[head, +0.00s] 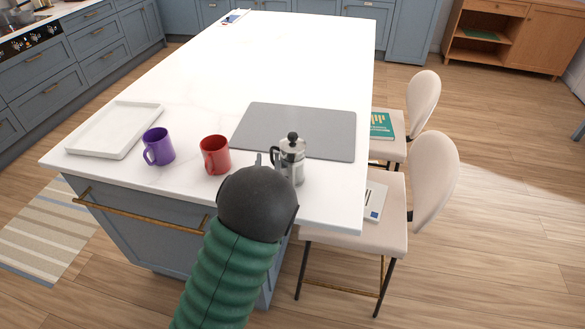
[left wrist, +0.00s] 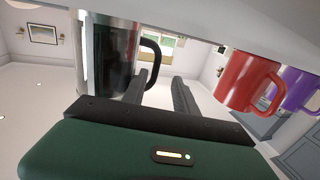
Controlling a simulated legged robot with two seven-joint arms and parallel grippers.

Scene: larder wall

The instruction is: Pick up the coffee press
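The coffee press (head: 292,157), a glass and metal pot with a black knob, stands upright on the white island near its front right corner. Its black handle is on its left side in the head view. My left gripper (head: 266,160) is just left of the press, partly hidden behind my dark wrist. In the left wrist view, the picture is upside down and the press (left wrist: 105,60) shows at left. There my left gripper (left wrist: 166,76) has its two fingers apart with nothing clearly between them. The handle is close to one fingertip; contact is unclear. My right gripper is not in view.
A red mug (head: 215,156) stands just left of the press, with a purple mug (head: 159,147) farther left. A white tray (head: 88,152) lies at the left edge. A grey mat (head: 300,127) lies behind the press. Beige chairs (head: 436,180) stand on the right.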

